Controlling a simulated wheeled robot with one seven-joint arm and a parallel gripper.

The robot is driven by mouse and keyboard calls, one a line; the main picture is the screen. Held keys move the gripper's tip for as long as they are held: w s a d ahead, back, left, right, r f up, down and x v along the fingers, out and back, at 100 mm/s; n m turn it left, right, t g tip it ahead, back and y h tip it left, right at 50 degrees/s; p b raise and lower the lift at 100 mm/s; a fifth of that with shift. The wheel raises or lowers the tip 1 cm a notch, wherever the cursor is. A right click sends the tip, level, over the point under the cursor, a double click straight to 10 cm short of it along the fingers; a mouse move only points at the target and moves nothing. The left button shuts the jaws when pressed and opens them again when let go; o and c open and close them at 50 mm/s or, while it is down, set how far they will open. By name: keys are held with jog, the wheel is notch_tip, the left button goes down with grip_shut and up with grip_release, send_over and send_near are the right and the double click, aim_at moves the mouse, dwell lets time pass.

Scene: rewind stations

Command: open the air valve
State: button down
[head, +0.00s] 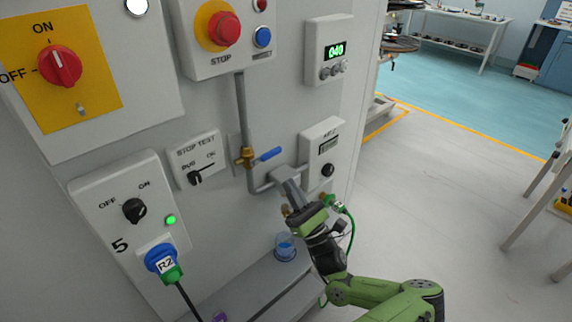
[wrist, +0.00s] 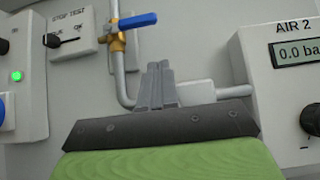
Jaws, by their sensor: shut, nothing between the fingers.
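The air valve is a brass body (head: 247,157) on a vertical grey pipe, with a blue lever (head: 270,153) pointing right, across the pipe. In the wrist view the brass body (wrist: 118,41) and the blue lever (wrist: 138,21) show above and left of the fingers. My gripper (head: 281,175) is shut and empty, just below and right of the lever in the head view. Its closed fingers also show in the wrist view (wrist: 157,72), apart from the lever. The AIR 2 display (wrist: 300,52) reads 0.0 bar.
The pipe (head: 242,105) bends right below the valve towards the AIR 2 box (head: 320,150). The STOP TEST switch box (head: 197,160) is left of the valve. A red stop button (head: 225,28) is above. A blue cup (head: 285,247) stands on the ledge below. Open floor lies right.

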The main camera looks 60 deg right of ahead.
aim_at(267, 156)
notch_tip(267, 156, up, 6)
jog(key=w, duration=0.2)
jog(key=shift+d+r, duration=0.15)
jog(key=shift+d, duration=0.1)
jog(key=shift+w, duration=0.15)
